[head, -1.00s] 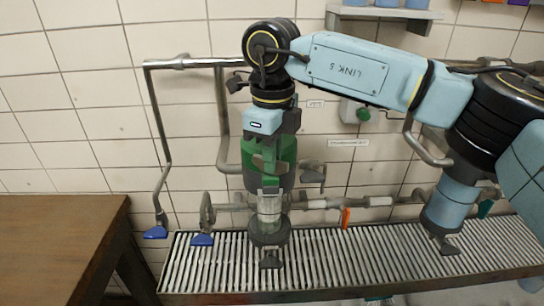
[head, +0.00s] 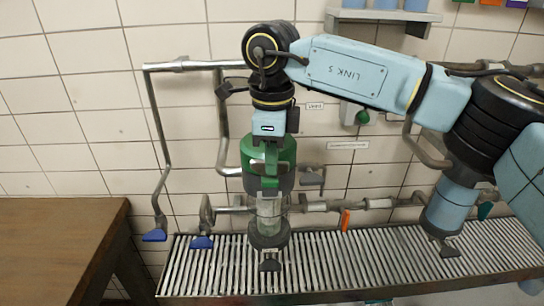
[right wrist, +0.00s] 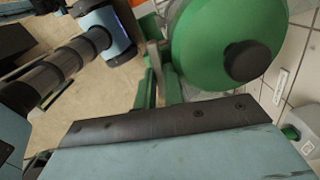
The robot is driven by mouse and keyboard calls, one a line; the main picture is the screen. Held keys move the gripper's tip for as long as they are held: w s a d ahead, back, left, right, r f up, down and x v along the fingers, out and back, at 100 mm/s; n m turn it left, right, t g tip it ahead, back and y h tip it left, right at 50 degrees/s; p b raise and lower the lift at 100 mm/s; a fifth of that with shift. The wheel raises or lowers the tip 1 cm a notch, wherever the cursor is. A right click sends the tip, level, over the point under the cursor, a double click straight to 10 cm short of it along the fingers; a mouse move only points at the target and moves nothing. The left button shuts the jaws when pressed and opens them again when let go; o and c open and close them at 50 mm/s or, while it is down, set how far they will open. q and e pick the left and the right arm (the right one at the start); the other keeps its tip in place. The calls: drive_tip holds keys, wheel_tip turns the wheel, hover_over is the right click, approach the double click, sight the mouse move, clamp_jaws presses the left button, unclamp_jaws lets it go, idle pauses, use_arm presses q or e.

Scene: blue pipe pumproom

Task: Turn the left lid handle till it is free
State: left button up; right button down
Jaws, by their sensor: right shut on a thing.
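My right gripper (head: 269,180) reaches down from above to the green and dark pump unit (head: 285,183) at the middle of the head view. In the right wrist view its green fingers (right wrist: 156,88) are closed on a narrow grey-brown bar, the left lid handle (right wrist: 153,54). The handle is mostly hidden by the fingers in the head view. A clear cylinder (head: 269,208) with a dark base stands just below the gripper. A round green part with a dark knob (right wrist: 247,61) is beside the fingers in the wrist view. My left gripper is not in view.
Metal pipes (head: 180,65) run along the tiled wall. Two blue-tipped levers hang at left, one of them here (head: 155,235). A slatted metal grate (head: 350,255) lies below. A wooden table (head: 60,240) is at left, and a shelf (head: 385,14) is above.

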drive_tip(key=c, duration=1.8)
unclamp_jaws()
drive_tip(key=shift+r, duration=0.15)
wheel_tip(320, 180, up, 13)
drive_tip(key=shift+r, duration=0.1)
